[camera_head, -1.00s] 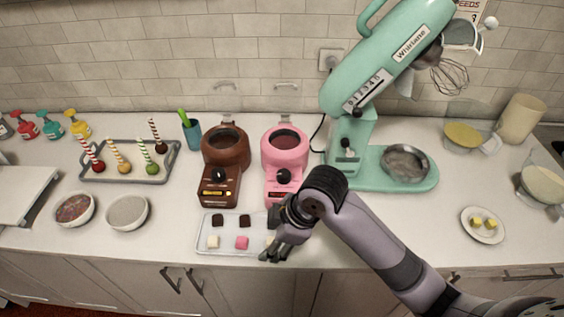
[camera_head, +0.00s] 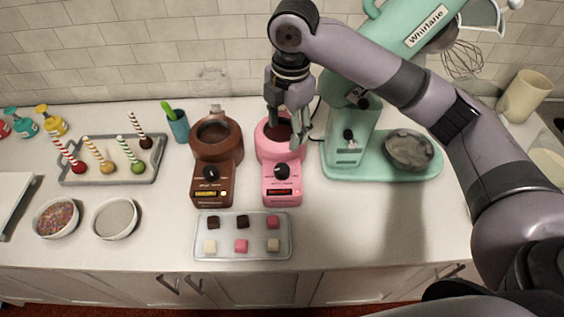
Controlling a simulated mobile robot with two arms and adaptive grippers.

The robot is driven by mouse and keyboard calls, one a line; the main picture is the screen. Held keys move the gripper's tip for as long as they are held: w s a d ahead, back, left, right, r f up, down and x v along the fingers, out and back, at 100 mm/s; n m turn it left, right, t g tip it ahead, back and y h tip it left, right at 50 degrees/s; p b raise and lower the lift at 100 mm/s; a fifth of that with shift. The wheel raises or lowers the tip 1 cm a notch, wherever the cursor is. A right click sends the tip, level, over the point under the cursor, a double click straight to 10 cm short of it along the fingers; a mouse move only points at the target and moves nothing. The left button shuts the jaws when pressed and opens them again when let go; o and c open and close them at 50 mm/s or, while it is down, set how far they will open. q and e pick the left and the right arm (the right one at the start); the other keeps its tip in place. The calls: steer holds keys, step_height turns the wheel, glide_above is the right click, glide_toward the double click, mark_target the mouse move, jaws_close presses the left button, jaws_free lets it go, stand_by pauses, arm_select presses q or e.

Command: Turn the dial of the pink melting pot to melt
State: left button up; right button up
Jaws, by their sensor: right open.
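The pink melting pot (camera_head: 283,187) stands in the middle of the counter, right of the brown melting pot (camera_head: 209,181). Its black dial (camera_head: 282,171) is on the sloped front panel, above a small dark display with red marks. My right gripper (camera_head: 285,143) points down over the pink pot's round bowl, behind the dial, and hides much of the bowl. Its fingers are apart and hold nothing that I can see. It looks clear of the dial; whether it touches the bowl I cannot tell. My left gripper is not in view.
The mint stand mixer (camera_head: 345,158) stands close on the right. A clear tray (camera_head: 244,249) of chocolate and candy cubes lies in front of the pots. A grey tray (camera_head: 113,178) with cake pops and two white bowls are on the left. Counter right of the clear tray is free.

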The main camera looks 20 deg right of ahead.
mark_target(283, 168)
steer(key=f, duration=0.4)
steer(key=f+p, duration=0.1)
steer(key=f, duration=0.4)
steer(key=f+p, duration=0.1)
steer(key=f, duration=0.3)
steer(key=shift+w+a+f, duration=0.15)
steer(key=shift+w+a, duration=0.05)
steer(key=shift+w, duration=0.15)
steer(key=shift+w+f+p, duration=0.1)
steer(key=shift+f+p, duration=0.2)
steer(key=shift+f, duration=0.35)
steer(key=shift+c, duration=0.5)
steer(key=c, duration=1.1)
